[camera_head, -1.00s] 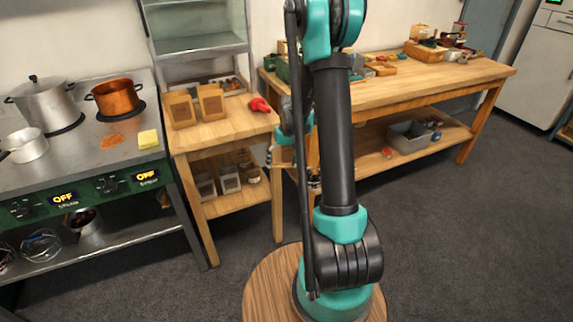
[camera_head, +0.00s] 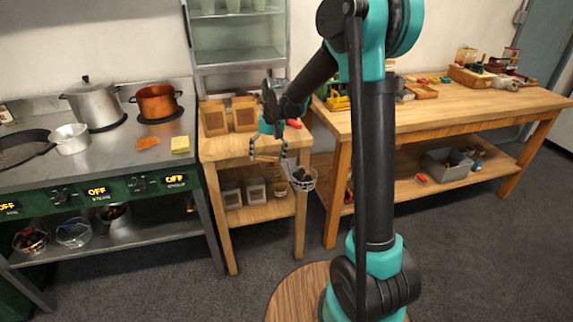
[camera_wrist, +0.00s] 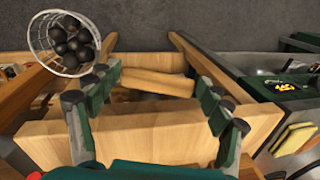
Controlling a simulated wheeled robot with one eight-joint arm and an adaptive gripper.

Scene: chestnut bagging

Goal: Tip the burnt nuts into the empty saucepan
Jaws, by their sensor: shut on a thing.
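A wire basket (camera_head: 302,181) holds several dark, burnt-looking nuts. My gripper (camera_head: 268,152) is shut on this basket, apparently at its wooden handle, in front of the wooden side table. In the wrist view the basket (camera_wrist: 36,34) hangs at the upper left, beyond my left finger, and the nuts are still in it. A wooden bar shows between the fingertips (camera_wrist: 158,80). A small pale metal saucepan (camera_head: 72,139) stands on the steel stove top at the left, well apart from my gripper. Its inside looks bare from here.
A lidded steel pot (camera_head: 92,104), a copper pot (camera_head: 157,102) and a dark frying pan (camera_head: 25,150) share the stove. A yellow sponge (camera_head: 180,145) lies near its right edge. Two brown boxes stand on the side table (camera_head: 222,150). A workbench (camera_head: 460,108) stands right.

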